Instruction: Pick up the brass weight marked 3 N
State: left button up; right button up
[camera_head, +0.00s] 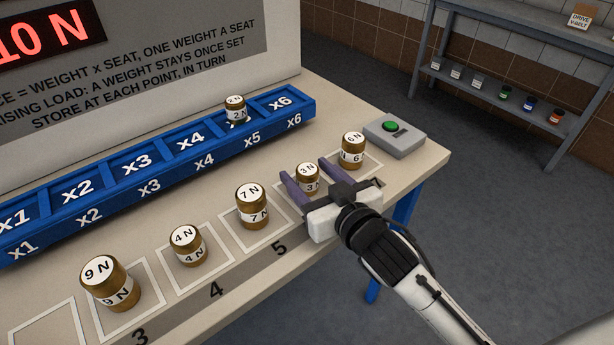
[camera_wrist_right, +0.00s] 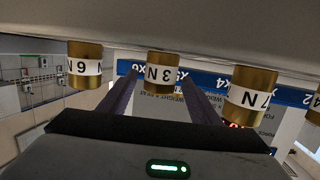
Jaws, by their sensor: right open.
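The brass weight marked 3 N (camera_head: 308,180) stands upright on the bench in the head view, between the 7 N and 6 N weights. It also shows in the right wrist view (camera_wrist_right: 162,72), where the picture is upside down. My right gripper (camera_head: 303,168) is open, with one purple finger on either side of the 3 N weight. In the right wrist view, the weight appears between the fingertips (camera_wrist_right: 160,73), with a gap to each finger. I cannot tell exactly how far the fingers reach past it. My left gripper is not in view.
The 7 N weight (camera_head: 252,208) and 6 N weight (camera_head: 352,152) stand close on either side. The 4 N (camera_head: 188,247) and 9 N (camera_head: 110,285) weights are farther left. A 2 N weight (camera_head: 235,110) sits in the x5 seat of the blue rack (camera_head: 150,188). A green-button box (camera_head: 394,135) stands right.

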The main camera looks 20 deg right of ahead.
aim_at(299, 165)
jog(key=x, duration=0.4)
jog(key=shift+w+f, duration=0.2)
jog(key=shift+w, duration=0.15)
jog(key=c, duration=1.4)
